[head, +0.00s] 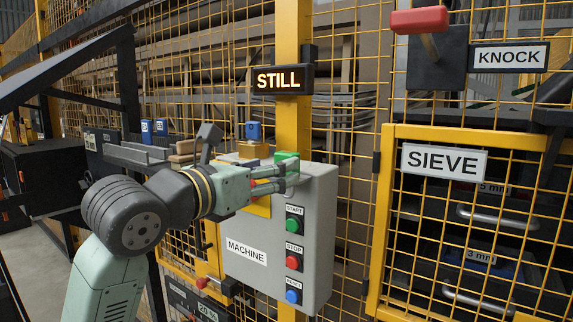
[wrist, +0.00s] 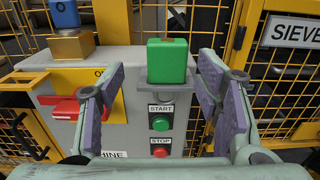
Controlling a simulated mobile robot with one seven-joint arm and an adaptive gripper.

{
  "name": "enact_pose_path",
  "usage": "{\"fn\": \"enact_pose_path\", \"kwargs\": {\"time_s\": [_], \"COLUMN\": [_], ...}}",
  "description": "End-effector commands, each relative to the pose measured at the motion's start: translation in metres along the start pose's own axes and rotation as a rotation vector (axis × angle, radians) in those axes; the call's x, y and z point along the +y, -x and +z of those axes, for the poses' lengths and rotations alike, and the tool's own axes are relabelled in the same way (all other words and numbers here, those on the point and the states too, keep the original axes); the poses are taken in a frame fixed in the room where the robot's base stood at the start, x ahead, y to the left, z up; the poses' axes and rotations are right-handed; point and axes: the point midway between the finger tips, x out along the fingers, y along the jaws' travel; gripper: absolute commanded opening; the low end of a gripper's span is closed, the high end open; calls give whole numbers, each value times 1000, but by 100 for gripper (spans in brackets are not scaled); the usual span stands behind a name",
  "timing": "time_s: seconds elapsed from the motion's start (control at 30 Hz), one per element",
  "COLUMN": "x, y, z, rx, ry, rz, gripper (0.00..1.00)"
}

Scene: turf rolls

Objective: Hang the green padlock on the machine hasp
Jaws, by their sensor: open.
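The green padlock (wrist: 167,60) stands upright on a small grey ledge at the top of the machine box, in the wrist view. It also shows in the head view (head: 287,156), partly hidden by my gripper. My gripper (wrist: 162,72) is open, with one finger on each side of the padlock and gaps between. In the head view my gripper (head: 294,176) reaches across the front of the box's top. The grey machine box (head: 262,237) carries a yellow plate with a red switch handle (wrist: 65,108) left of the padlock. I cannot clearly make out the hasp.
A blue padlock (wrist: 64,14) stands on a brass-coloured block to the left. Green start (head: 294,225), red stop (head: 293,262) and blue reset (head: 293,297) buttons are on the box front. Yellow mesh fencing and a post stand behind. The lit sign (head: 279,80) reads STILL.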

Motion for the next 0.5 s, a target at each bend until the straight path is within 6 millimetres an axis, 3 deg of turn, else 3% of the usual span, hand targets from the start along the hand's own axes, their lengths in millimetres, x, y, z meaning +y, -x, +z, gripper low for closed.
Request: {"fn": "enact_pose_path", "kwargs": {"time_s": [0.23, 0.5], "x": [-8, -7], "y": [-37, -47], "z": [4, 1], "rx": [1, 0], "ry": [2, 1], "rz": [-5, -2], "gripper": [58, 58]}}
